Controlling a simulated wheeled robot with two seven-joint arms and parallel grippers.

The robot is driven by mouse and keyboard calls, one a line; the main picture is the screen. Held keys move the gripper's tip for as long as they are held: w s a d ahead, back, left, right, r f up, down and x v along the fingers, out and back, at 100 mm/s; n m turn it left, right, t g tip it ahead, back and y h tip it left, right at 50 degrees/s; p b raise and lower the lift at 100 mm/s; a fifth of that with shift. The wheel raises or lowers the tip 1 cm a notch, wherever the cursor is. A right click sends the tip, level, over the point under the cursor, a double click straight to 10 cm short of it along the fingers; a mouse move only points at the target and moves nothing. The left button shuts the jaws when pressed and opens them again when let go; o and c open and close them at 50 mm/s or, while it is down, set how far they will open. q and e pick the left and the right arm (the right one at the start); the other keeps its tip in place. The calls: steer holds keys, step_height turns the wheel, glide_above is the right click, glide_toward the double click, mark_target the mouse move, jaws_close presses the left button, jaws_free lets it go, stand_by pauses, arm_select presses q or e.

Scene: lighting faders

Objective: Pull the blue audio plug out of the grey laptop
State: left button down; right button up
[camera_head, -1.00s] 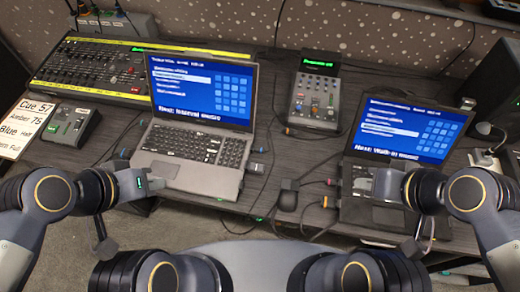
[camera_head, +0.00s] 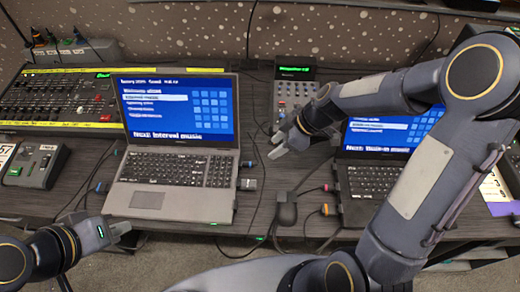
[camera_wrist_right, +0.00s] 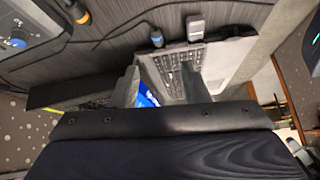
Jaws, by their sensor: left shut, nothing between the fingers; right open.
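The grey laptop (camera_head: 165,202) stands open on the dark desk, left of centre in the head view; its keyboard side shows in the right wrist view (camera_wrist_right: 212,68). The blue plug (camera_head: 247,164) sits at the laptop's right edge, with its cable leading away right; it also shows in the wrist view (camera_wrist_right: 157,38). My right gripper (camera_head: 278,145) is open and empty, above and right of the plug, apart from it. Its two fingers (camera_wrist_right: 160,88) show in the wrist view with laptop between them in the picture. My left gripper (camera_head: 122,228) is shut and empty near the laptop's front left corner.
A grey connector (camera_head: 246,184) sits just in front of the blue plug on the same edge. A black laptop (camera_head: 350,212) with orange-tipped plugs stands right, partly behind my right arm. A black power brick (camera_head: 286,210) and cables lie between the laptops. A mixer (camera_head: 290,92) stands behind.

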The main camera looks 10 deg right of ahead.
mark_target(253, 163)
steer(key=shift+n, duration=0.7)
steer(key=b+x, duration=0.1)
steer(key=x, duration=0.2)
steer(key=b+x, duration=0.1)
steer(key=x, duration=0.3)
steer(key=b+x, duration=0.2)
steer(key=x, duration=0.2)
steer(key=shift+w+d+f, duration=0.15)
steer(key=shift+w+d, duration=0.1)
steer(key=shift+d, duration=0.1)
steer(key=shift+b+x, duration=0.85)
steer(key=shift+b, duration=0.05)
steer(key=shift+a, duration=0.15)
steer(key=shift+c, duration=0.4)
jaws_close()
